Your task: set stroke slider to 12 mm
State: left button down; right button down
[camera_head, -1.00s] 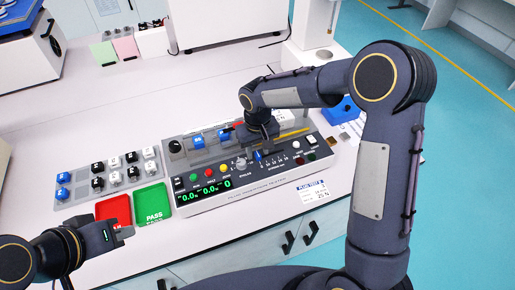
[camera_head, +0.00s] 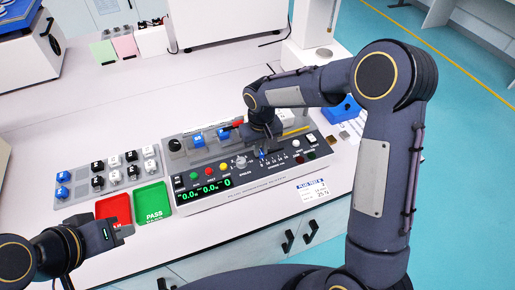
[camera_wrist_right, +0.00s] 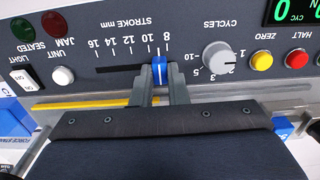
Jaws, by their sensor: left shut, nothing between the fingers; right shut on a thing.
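The insertion tester (camera_head: 235,197) stands on the bench. Its stroke slider is a blue knob with a white line (camera_wrist_right: 159,68), seen in the right wrist view on the STROKE MM scale (camera_wrist_right: 122,48), which appears upside down there. The knob's line stands between the 8 and 10 marks, near 9. My right gripper (camera_wrist_right: 160,84) is shut on the knob, one finger on each side; in the head view the knob (camera_head: 262,154) is partly hidden beneath the right gripper (camera_head: 264,147). My left gripper (camera_head: 128,231) is shut and empty at the lower left, away from the tester.
The cycles dial (camera_wrist_right: 217,57) and the yellow zero button (camera_wrist_right: 262,62) lie beside the slider. A red tray (camera_head: 115,209), a green PASS tray (camera_head: 152,203) and a rack of plugs (camera_head: 108,176) stand left of the tester.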

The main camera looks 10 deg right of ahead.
aim_at(270, 153)
jog(key=d, duration=0.3)
jog(key=shift+w, duration=0.35)
jog(key=c, duration=1.4)
grip_release()
notch_tip(270, 153, up, 8)
jog(key=b, duration=0.1)
